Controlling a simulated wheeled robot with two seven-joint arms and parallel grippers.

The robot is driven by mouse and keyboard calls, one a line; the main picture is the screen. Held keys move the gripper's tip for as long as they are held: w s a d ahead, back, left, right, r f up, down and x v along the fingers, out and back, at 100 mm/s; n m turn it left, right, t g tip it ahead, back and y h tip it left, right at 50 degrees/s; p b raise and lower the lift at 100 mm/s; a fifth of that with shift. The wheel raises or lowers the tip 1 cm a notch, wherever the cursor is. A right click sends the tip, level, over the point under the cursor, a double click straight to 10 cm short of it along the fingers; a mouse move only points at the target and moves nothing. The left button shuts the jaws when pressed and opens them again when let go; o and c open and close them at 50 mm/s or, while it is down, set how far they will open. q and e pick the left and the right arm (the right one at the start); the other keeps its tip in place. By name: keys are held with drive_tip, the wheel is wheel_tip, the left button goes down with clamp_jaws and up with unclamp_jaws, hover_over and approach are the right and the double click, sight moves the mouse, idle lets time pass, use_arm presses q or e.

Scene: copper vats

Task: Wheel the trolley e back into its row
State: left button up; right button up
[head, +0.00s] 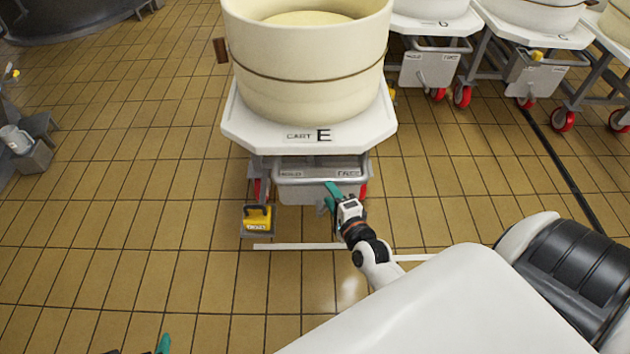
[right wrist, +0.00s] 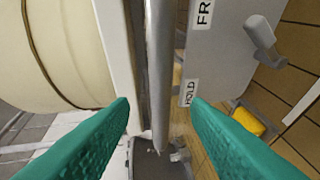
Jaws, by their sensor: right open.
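Trolley E (head: 365,131) stands in the middle of the head view, its white top marked "CART E" and carrying a large cream vat (head: 310,60). My right gripper (head: 331,196) is at the trolley's front right, below the top. In the right wrist view its teal fingers are open either side of a grey bar (right wrist: 160,70); I cannot tell whether they touch it. Only a teal tip of my left gripper (head: 163,344) shows at the bottom edge.
Other trolleys (head: 435,66) with vats stand in a row at the upper right. A dark floor channel (head: 560,165) runs beside them. A white line (head: 290,246) lies on the tiles in front of trolley E. A grey jug (head: 15,138) is at the far left. The left floor is mostly clear.

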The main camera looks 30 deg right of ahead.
sight(323, 185)
drive_tip(key=b+x, duration=0.2)
drive_tip(key=x, duration=0.5)
drive_tip(key=shift+w+f, duration=0.2)
drive_tip(key=shift+w, duration=0.45)
use_arm(q)
drive_tip(key=w+d+r+t+h, duration=0.1)
drive_tip(key=w+d+r+t, duration=0.1)
drive_tip(key=w+r+t, duration=0.4)
drive_tip(key=shift+w+d+r+h, duration=0.25)
drive_tip(key=shift+w+d+h, duration=0.05)
drive_tip(key=shift+d+h, duration=0.1)
use_arm(e)
clamp_jaws()
